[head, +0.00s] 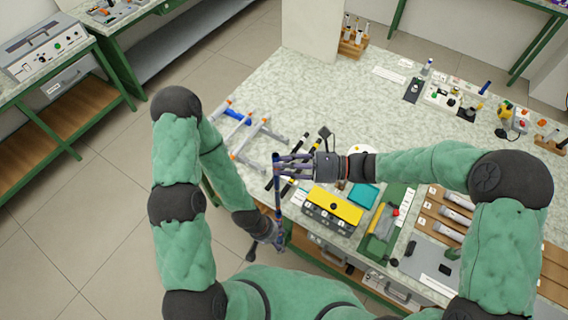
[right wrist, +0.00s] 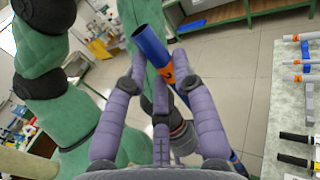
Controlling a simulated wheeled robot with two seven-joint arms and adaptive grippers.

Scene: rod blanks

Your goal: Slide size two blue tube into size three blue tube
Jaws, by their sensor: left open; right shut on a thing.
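My right gripper (head: 279,167) is shut on a dark blue tube (head: 277,194), held upright off the front edge of the table. In the right wrist view the blue tube (right wrist: 151,46) shows an open hollow end and an orange band with a dark mark, too small to read. My left gripper (head: 275,238) is open near the tube's lower end; whether it touches the tube I cannot tell. Another blue tube (head: 238,116) lies among the pale rods at the table's left side; it also shows in the right wrist view (right wrist: 305,52). I cannot tell the sizes.
Pale rods with orange bands (head: 245,138) and black rods with yellow bands (head: 289,184) lie on the table's left part. A yellow-topped box (head: 334,205) and a green tray (head: 380,222) stand near the front edge. The table's back middle is clear.

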